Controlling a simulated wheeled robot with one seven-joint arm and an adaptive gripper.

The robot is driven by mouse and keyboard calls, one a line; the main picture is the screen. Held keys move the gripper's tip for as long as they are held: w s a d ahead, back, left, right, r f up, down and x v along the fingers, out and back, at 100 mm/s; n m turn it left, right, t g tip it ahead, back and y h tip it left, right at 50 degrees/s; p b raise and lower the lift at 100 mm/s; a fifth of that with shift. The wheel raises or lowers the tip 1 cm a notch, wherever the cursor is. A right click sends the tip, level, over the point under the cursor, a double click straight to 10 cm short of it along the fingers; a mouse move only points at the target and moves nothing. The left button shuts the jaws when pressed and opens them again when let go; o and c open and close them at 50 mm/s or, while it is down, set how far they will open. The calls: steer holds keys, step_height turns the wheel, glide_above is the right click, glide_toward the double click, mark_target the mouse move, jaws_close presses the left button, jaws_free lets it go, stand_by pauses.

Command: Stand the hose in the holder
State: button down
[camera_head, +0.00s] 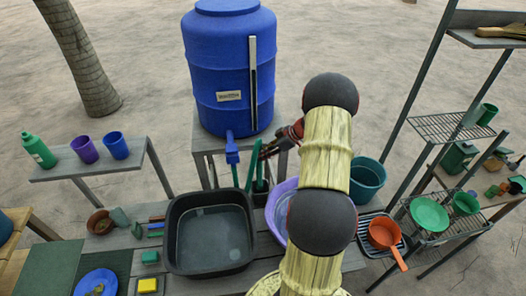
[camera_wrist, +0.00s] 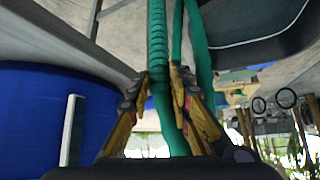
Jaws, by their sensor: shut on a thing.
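A green ribbed hose (camera_wrist: 157,45) runs between the fingers of my gripper (camera_wrist: 159,88) in the wrist view. My gripper is shut on it. In the head view my gripper (camera_head: 283,138) is beside the blue barrel, partly hidden by my arm, and the green hose (camera_head: 253,163) shows to its left. A second green length (camera_wrist: 197,45) runs close beside the held hose in the wrist view. A dark upright holder (camera_head: 261,187) seems to stand behind the black basin; its opening is hard to make out. I cannot tell whether the hose end is inside it.
The blue barrel (camera_head: 230,75) with its blue tap stands on a small table behind. A black basin (camera_head: 209,234) is in front, and a purple bowl (camera_head: 278,208) is partly hidden by my arm. A teal bucket (camera_head: 367,178) and an orange pan (camera_head: 384,234) are to the right.

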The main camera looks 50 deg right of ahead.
step_height(320, 180, down, 8)
steer(key=b, duration=0.9)
steer(key=shift+b, duration=0.4)
steer(key=shift+d+f, duration=0.1)
steer(key=c, duration=1.6)
jaws_free()
steer(key=shift+o, duration=0.3)
steer(key=o, duration=0.7)
steer(key=shift+o, duration=0.5)
steer(key=w+r+v, duration=0.1)
steer(key=v, duration=0.9)
steer(key=shift+s+a+r, duration=0.15)
steer(key=shift+s+a, duration=0.05)
steer(key=shift+a, duration=0.05)
